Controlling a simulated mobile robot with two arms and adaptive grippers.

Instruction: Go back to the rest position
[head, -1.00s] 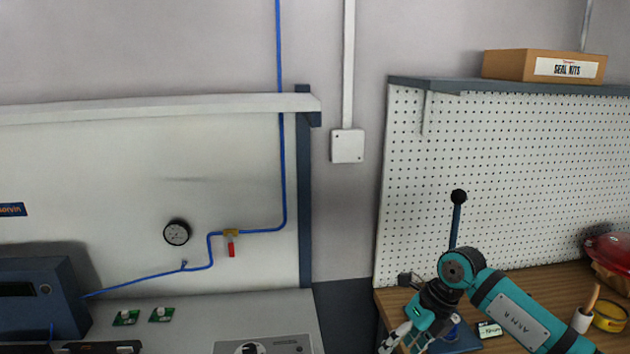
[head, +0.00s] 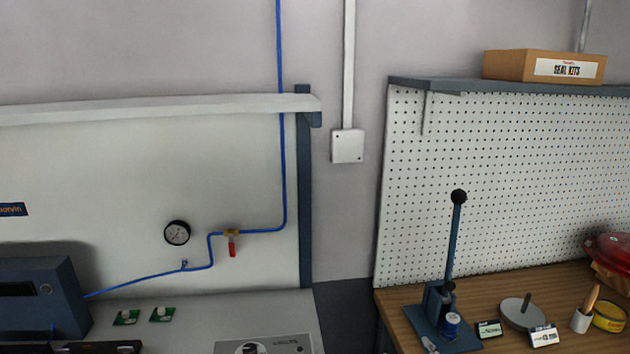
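Neither of my grippers nor my arms shows in the head view. The valve positioner (head: 42,298) is perhaps the dark blue box at the lower left, with a blue air line (head: 150,276) running from it to a brass valve with a red handle (head: 232,244). A round pressure gauge (head: 177,233) is on the panel. Two small green boards (head: 126,317) lie on the grey bench.
On the wooden bench (head: 400,301) at the right stand a lever press (head: 444,300), a blue can (head: 452,325), a grey disc with a post (head: 523,313), small labelled boxes (head: 544,335) and a yellow tin (head: 609,316). A seal kits box (head: 545,66) sits on the shelf above.

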